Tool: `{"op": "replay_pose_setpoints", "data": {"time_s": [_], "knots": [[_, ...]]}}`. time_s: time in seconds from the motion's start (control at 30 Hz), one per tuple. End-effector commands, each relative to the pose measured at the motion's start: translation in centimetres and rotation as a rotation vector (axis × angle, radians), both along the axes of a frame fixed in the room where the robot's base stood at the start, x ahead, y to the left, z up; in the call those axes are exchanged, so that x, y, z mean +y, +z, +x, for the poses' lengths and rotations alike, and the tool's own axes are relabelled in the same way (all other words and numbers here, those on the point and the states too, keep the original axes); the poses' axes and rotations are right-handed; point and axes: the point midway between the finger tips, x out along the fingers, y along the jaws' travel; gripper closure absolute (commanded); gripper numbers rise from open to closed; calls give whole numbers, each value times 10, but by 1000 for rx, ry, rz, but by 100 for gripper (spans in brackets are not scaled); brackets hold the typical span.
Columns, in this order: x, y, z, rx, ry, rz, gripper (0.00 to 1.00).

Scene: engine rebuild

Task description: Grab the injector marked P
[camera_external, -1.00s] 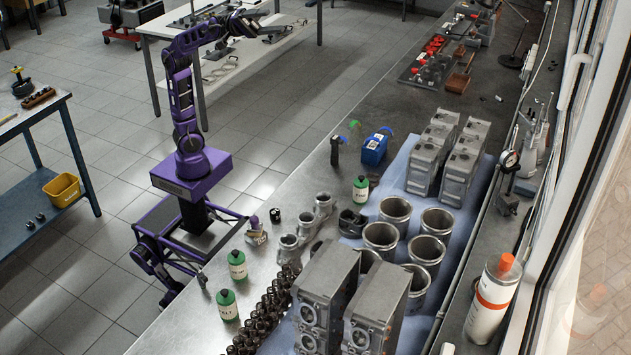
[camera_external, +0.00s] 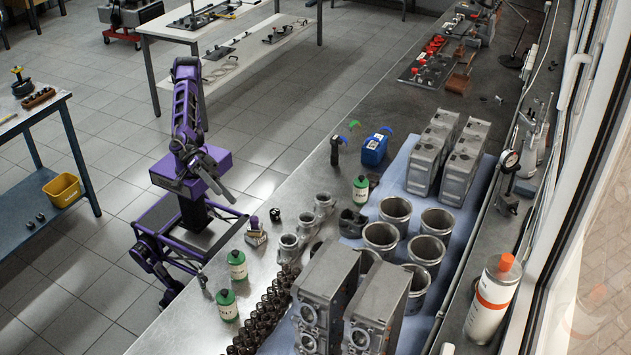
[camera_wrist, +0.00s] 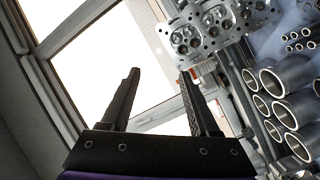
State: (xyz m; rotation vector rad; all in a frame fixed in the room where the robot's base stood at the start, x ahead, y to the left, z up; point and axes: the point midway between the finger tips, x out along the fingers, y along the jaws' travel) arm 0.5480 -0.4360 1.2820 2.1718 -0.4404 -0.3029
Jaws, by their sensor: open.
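I cannot make out an injector marked P in either view; any letter is too small to read. My gripper (camera_wrist: 160,75) is open and empty in the wrist view, its two dark fingers apart, with the windows behind them. In the external view my arm is folded at the left of the steel bench, its end low in front of my purple base and small in the picture. My gripper is apart from everything on the bench.
The steel bench (camera_external: 180,328) holds green bottles (camera_external: 237,265), metal sleeves (camera_external: 381,238), engine blocks (camera_external: 325,285) and a blue canister (camera_external: 375,150). A white-orange cartridge (camera_external: 493,297) stands by the window. A blue table (camera_external: 50,111) is at left, a white table (camera_external: 150,28) behind.

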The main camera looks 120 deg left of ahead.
Motion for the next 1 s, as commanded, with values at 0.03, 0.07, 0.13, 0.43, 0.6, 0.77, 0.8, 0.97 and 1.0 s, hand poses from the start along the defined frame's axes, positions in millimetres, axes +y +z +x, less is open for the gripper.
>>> {"op": "replay_pose_setpoints", "data": {"time_s": [0.03,0.07,0.13,0.43,0.6,0.77,0.8,0.97,1.0], "knots": [[-19,-29,-17,24,-9,58,38],[-25,-45,-24,34,-6,92,38],[-39,-81,-45,55,-3,179,38],[-57,-217,-148,80,14,629,38],[-44,-261,-193,54,30,850,38],[-34,-277,-212,36,42,955,38],[-32,-279,-212,34,45,966,38],[-34,-289,-194,33,49,975,38],[-35,-292,-187,33,49,975,38]]}}
